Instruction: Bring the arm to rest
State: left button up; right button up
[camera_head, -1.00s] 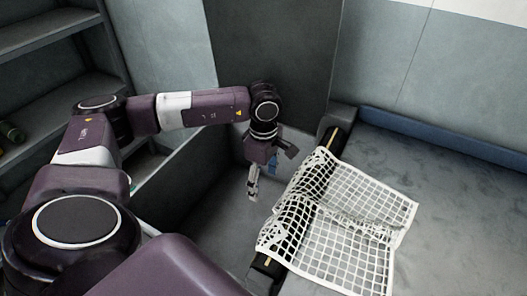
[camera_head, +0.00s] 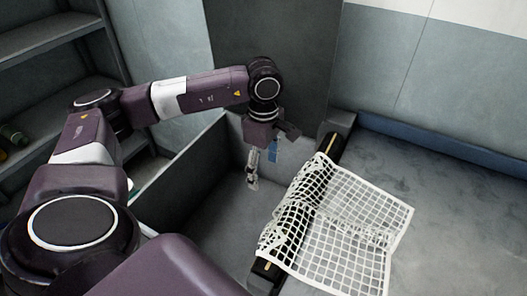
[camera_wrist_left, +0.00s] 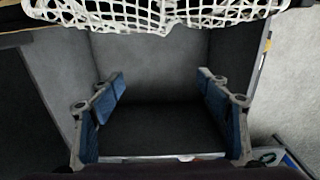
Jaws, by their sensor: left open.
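My left gripper (camera_head: 262,172) hangs pointing down over the grey bin, just left of the net. In the left wrist view the left gripper (camera_wrist_left: 162,95) has its two blue-padded fingers wide apart with nothing between them. The white trawl net (camera_head: 350,225) lies draped over a dark bar and onto the grey table surface. The net's edge (camera_wrist_left: 150,14) also shows along the top of the left wrist view, beyond the fingertips and apart from them. My right gripper does not show.
The grey bin (camera_head: 215,222) lies below the left gripper, with its wall (camera_head: 178,168) on the left. A dark bar (camera_head: 329,141) runs under the net along the table's left edge. The grey table (camera_head: 455,225) is clear on the right. Shelves (camera_head: 45,50) stand at the far left.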

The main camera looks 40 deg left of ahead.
pick_arm(q)
notch_tip(320, 180, up, 8)
jog(key=shift+r, duration=0.15)
